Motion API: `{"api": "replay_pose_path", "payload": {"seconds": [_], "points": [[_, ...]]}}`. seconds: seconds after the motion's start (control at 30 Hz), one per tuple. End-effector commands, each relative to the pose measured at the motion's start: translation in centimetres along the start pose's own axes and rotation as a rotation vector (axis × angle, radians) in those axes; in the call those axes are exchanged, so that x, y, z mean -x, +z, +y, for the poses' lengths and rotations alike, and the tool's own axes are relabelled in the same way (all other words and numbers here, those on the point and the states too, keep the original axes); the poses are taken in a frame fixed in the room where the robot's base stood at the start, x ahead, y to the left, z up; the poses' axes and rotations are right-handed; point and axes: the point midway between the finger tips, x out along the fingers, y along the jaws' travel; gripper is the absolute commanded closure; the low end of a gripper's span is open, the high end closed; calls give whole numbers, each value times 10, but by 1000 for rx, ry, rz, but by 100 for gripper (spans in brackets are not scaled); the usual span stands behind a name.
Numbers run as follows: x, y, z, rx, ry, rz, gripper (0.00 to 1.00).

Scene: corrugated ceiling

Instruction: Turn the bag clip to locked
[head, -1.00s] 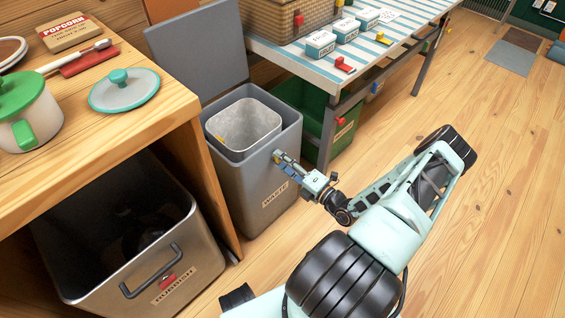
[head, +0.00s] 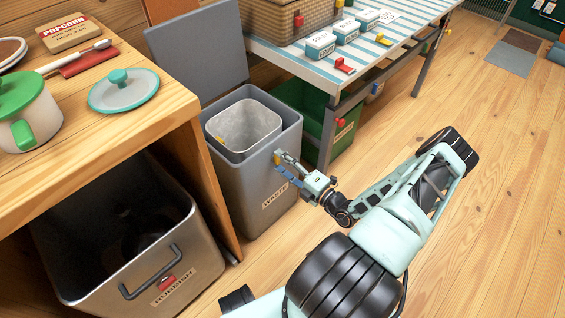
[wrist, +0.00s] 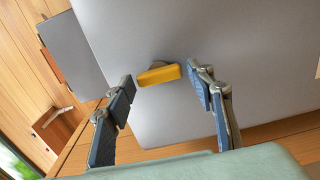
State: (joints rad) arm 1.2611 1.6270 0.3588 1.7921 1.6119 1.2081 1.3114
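The bag clip (wrist: 158,75) shows in the wrist view as a yellow bar on a grey pivot, mounted on the grey wall of the waste bin (wrist: 210,40). The bar lies almost crosswise in that view. My gripper (wrist: 163,82) is open, with one finger on each side of the clip and gaps between the fingers and the bar. In the head view my gripper (head: 280,163) is at the upper side of the waste bin (head: 262,180), and the clip is hidden behind the fingers or too small to tell.
A grey liner bucket (head: 243,125) sits inside the bin, with the bin's raised lid (head: 197,50) behind. A metal rubbish bin (head: 150,275) stands under the wooden counter (head: 150,140) at left. A striped table (head: 385,45) stands behind. Open floor (head: 500,200) lies to the right.

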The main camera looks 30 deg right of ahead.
Motion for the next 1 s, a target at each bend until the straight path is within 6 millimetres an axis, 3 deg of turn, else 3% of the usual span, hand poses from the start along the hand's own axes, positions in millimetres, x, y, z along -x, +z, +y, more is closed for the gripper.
{"api": "replay_pose_path", "payload": {"seconds": [0.33, 0.47, 0.8, 1.0], "points": [[1, 1, 1, 3, 1, -2, 42], [11, 2, 0, 4, 0, -2, 42], [81, 2, 0, 2, 0, -4, 42], [110, 1, 0, 2, 1, -3, 42]]}}
